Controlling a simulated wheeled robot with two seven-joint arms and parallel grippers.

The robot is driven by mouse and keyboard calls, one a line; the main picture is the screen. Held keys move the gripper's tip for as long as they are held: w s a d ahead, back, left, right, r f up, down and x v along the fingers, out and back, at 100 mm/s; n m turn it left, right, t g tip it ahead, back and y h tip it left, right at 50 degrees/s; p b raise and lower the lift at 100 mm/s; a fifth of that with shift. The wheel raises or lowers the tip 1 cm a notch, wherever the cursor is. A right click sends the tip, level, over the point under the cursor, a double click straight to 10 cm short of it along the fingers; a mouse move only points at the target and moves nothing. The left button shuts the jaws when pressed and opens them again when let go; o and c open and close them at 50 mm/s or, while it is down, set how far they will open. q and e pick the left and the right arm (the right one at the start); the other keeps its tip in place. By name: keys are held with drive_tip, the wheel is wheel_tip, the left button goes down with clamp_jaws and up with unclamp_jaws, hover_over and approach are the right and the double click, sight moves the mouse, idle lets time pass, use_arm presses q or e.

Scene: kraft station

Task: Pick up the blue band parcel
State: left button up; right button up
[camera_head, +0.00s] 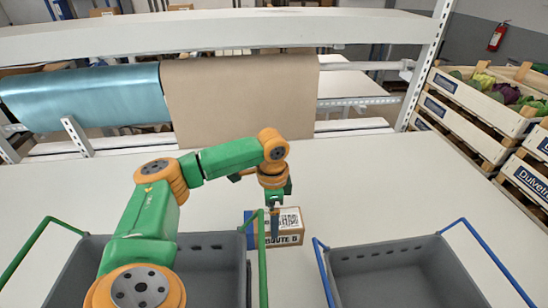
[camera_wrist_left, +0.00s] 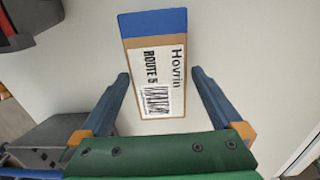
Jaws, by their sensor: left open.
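The blue band parcel (camera_head: 290,228) is a small brown box with a blue band at one end and a white printed label. It lies on the white table, behind the gap between two grey crates. In the left wrist view the parcel (camera_wrist_left: 152,65) shows its label with a barcode and its blue end farthest from the gripper. My left gripper (camera_head: 275,232) is above the parcel and partly in front of it. In the left wrist view its open fingers (camera_wrist_left: 160,76) are on either side of the parcel's near part, with gaps. My right gripper is not in view.
A grey crate with green handles (camera_head: 205,247) stands at front left, partly under my arm. A grey crate with blue handles (camera_head: 390,255) stands at front right. Brown and blue rolls (camera_head: 240,95) hang at the back. Vegetable crates (camera_head: 480,120) are at right. The table behind the parcel is clear.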

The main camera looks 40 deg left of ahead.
use_arm(q)
drive_tip(key=f, duration=0.4)
drive_tip(key=shift+s+d+f, duration=0.1)
drive_tip(key=shift+d+f, duration=0.15)
drive_tip(key=shift+f, duration=0.1)
drive_tip(key=shift+a+f, duration=0.15)
drive_tip(key=shift+f, duration=0.25)
drive_tip(key=c, duration=1.3)
drive_tip(key=shift+r, duration=0.2)
drive_tip(key=shift+c, duration=0.8)
